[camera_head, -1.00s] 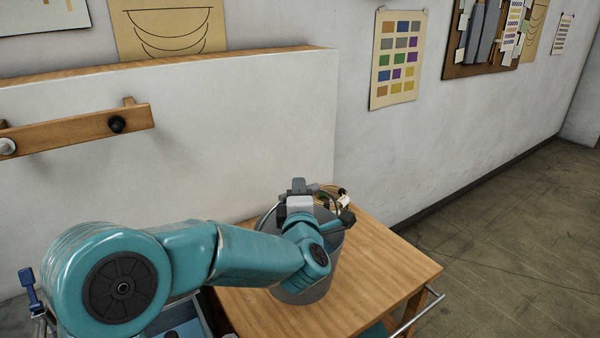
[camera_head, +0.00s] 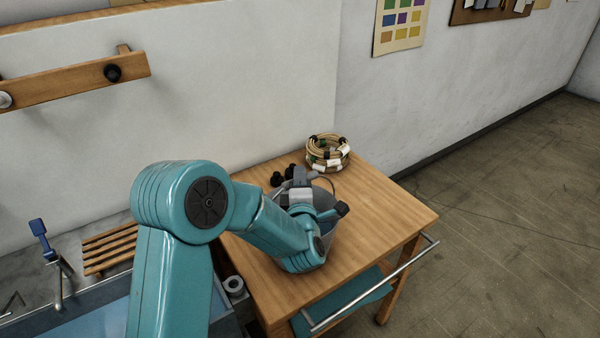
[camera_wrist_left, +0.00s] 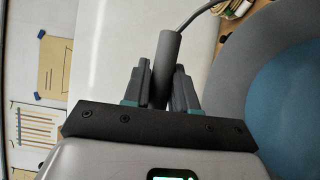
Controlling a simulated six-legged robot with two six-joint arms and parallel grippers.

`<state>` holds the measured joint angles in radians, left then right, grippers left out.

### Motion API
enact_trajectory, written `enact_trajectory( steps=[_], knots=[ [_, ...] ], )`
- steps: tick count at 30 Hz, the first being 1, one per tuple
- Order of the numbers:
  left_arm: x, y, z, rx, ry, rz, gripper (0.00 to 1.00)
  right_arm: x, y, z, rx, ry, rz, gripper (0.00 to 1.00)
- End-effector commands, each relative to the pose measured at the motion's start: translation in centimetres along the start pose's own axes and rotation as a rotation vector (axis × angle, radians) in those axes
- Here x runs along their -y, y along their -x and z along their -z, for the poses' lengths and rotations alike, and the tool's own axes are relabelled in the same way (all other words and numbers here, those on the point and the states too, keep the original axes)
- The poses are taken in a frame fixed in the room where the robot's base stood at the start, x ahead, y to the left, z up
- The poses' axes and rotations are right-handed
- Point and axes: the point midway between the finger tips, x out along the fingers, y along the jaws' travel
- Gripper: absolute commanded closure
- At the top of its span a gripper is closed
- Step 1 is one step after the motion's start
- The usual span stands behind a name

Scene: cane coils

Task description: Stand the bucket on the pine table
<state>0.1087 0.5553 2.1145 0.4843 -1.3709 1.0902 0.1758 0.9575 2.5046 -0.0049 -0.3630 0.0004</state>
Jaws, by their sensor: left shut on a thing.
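The grey bucket (camera_head: 329,229) is over the pine table (camera_head: 375,225) in the head view, mostly hidden behind my left arm. I cannot tell whether its base touches the tabletop. My left gripper (camera_head: 300,178) is above the bucket's rim. In the left wrist view, my left gripper (camera_wrist_left: 166,75) is shut on the grey cylindrical grip of the bucket's handle (camera_wrist_left: 166,52), with the wire bail running up to the right. The bucket's wide rim and blue-looking inside (camera_wrist_left: 290,95) fill the right of that view. My right gripper is not in view.
A bound cane coil (camera_head: 327,153) lies at the table's back corner. Small black objects (camera_head: 283,176) are near the gripper. A metal rail (camera_head: 375,288) runs along the table's side. A basin (camera_head: 85,312) and wooden slatted rack (camera_head: 108,248) are at left. The table's right part is clear.

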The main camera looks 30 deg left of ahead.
Motion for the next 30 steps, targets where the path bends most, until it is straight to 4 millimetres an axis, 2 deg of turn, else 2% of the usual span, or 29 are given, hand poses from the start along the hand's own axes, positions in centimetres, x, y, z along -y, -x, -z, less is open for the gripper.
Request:
enact_trajectory(
  steps=[1,6,7,9,20,23,30],
  knots=[
    [-0.7,-0.1,0.0,-0.001,0.003,-0.017,1.00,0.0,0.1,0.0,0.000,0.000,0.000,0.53],
    [-0.7,-0.1,0.0,-0.001,0.004,-0.017,1.00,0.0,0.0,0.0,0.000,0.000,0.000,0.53],
    [0.1,0.0,0.0,0.000,-0.001,0.002,0.70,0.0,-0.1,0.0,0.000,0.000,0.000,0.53],
    [0.1,0.0,0.0,0.000,-0.001,0.002,0.48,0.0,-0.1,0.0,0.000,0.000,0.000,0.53],
    [0.1,0.5,0.0,0.001,-0.001,0.002,0.48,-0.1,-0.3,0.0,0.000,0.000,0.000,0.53],
    [0.3,1.9,-0.1,0.004,-0.001,0.002,0.48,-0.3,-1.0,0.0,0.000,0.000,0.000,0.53],
    [0.4,7.5,-0.2,0.005,0.000,0.000,0.48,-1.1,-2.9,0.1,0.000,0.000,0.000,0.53]
  ],
)
